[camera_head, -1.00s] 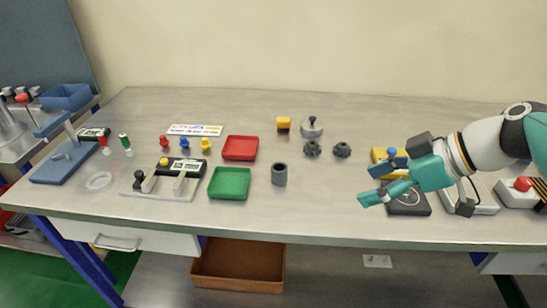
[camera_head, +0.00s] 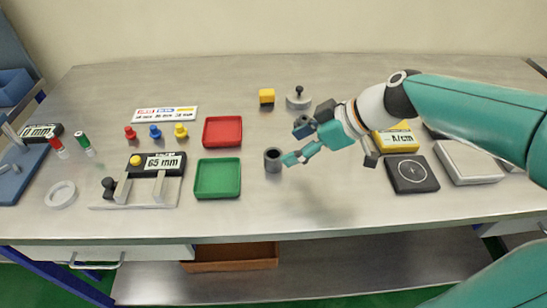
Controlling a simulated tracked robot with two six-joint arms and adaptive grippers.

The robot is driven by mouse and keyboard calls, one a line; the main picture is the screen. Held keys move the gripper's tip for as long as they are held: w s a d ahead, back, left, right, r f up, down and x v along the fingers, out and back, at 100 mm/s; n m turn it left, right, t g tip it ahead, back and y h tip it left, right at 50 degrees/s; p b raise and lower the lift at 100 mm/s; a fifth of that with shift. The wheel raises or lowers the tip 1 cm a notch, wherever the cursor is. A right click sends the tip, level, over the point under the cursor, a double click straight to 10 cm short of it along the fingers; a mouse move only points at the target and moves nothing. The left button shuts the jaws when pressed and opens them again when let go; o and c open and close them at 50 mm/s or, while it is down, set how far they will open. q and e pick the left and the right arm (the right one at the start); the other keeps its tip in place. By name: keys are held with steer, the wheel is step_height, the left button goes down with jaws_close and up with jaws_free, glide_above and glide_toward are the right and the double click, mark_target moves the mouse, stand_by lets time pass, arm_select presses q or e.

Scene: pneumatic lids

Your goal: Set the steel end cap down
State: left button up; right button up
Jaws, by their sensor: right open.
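I cannot tell for sure which piece is the steel end cap. A round grey metal piece with a dark knob (camera_head: 298,102) stands at the back, and a short dark grey hollow cylinder (camera_head: 273,160) stands upright in the middle. My right gripper (camera_head: 297,144) is open, its fingers spread just right of the cylinder and in front of the knobbed piece. I see nothing held between the fingers. Two small dark knobbed parts seen earlier are hidden behind the gripper and wrist. My left gripper is not in view.
A green tray (camera_head: 217,195) and a red tray (camera_head: 222,147) lie left of the cylinder. A black pad with a circle (camera_head: 412,186) and a pale box (camera_head: 468,163) lie right. A gauge fixture (camera_head: 135,196) stands left. The front middle of the table is clear.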

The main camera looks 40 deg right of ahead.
mark_target(274, 155)
steer(key=shift+p+x, duration=0.4)
steer(key=shift+x, duration=3.2)
jaws_close()
